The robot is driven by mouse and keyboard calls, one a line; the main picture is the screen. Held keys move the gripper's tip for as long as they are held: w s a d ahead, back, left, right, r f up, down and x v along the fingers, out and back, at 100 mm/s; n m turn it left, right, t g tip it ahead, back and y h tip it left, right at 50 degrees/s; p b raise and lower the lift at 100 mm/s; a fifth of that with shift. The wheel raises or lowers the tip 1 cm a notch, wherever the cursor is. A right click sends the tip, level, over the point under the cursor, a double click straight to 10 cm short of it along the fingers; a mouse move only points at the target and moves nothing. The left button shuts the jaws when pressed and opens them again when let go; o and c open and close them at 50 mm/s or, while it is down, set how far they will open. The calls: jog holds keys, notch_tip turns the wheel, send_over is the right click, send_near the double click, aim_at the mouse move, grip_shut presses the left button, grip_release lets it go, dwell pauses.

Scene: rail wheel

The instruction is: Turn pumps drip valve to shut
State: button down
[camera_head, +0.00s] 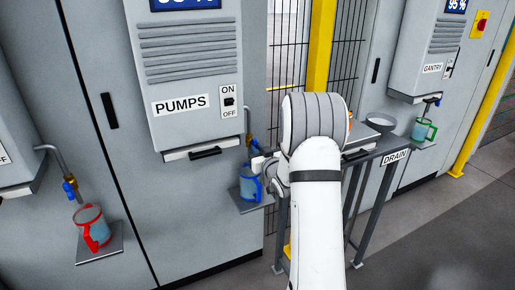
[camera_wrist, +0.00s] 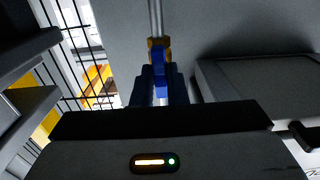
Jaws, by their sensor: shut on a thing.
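The pumps unit (camera_head: 190,70), labelled PUMPS, has a thin drip pipe (camera_head: 248,122) at its right side. In the wrist view, the pipe (camera_wrist: 155,18) meets a brass valve body (camera_wrist: 158,44) with a blue handle (camera_wrist: 159,72). My gripper (camera_wrist: 160,88) is shut on this handle, one dark finger on each side. In the head view, my gripper (camera_head: 258,158) is at the valve, just above a blue jug (camera_head: 249,184) on a small shelf (camera_head: 243,203). My arm hides part of this area, and I cannot tell the handle's exact angle.
At left, a red-handled jug (camera_head: 92,229) stands on a shelf below another blue valve (camera_head: 69,189). At right are the DRAIN table (camera_head: 394,158), the gantry unit (camera_head: 428,50) and a green-handled jug (camera_head: 424,130). A yellow post (camera_head: 319,45) and mesh fence stand behind my arm.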

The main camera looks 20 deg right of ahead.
jog(key=m, duration=0.4)
jog(key=shift+m, duration=0.3)
jog(key=m+p, duration=0.1)
jog(key=m, duration=0.3)
jog(key=shift+m, duration=0.3)
